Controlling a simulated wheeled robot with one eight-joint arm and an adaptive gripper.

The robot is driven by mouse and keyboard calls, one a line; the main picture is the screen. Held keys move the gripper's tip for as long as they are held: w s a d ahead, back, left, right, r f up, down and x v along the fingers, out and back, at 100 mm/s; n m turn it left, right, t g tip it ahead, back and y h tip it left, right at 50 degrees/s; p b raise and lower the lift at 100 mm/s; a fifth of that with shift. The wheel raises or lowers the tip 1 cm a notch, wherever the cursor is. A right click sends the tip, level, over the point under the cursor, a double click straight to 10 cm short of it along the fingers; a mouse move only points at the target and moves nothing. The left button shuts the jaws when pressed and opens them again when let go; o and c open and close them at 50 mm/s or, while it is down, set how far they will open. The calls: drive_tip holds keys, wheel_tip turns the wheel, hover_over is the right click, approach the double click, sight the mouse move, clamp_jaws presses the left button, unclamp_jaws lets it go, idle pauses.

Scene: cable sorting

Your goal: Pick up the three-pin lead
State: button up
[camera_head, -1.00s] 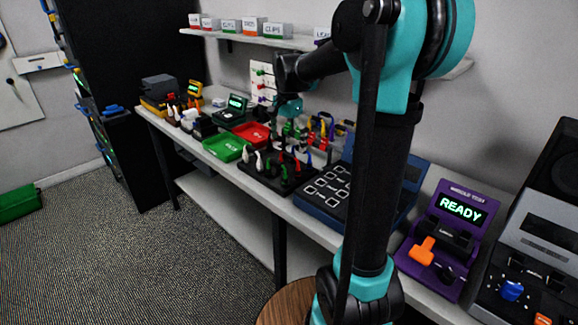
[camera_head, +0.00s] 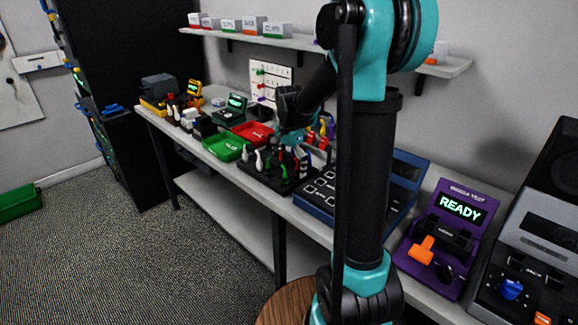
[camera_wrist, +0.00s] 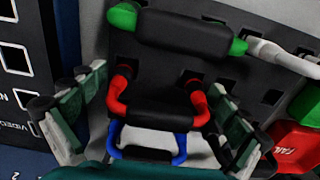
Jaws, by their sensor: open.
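The black cable rack (camera_head: 258,178) stands on the bench in the head view, with short leads upright in it. In the wrist view, the rack (camera_wrist: 150,65) holds a green-ended lead (camera_wrist: 185,32), a red-ended lead (camera_wrist: 117,105), a blue-ended lead (camera_wrist: 113,133) and part of a white-ended lead (camera_wrist: 255,45). I cannot tell which is the three-pin lead. My gripper (camera_wrist: 155,122) is open, its fingers wide apart on either side of the red-ended and blue-ended leads. In the head view my gripper (camera_head: 292,138) is low over the rack and hides part of it.
The red FAIL tray (camera_wrist: 292,150) lies right of the rack in the wrist view. A green tray (camera_head: 225,147) sits left of the rack in the head view. A blue labelled board (camera_head: 318,205) and a purple READY tester (camera_head: 445,280) stand to its right.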

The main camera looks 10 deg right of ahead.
drive_tip(key=c, duration=1.1)
drive_tip(key=shift+r, duration=0.1)
wheel_tip(320, 180, up, 23)
drive_tip(key=shift+f, duration=0.1)
idle(0.4)
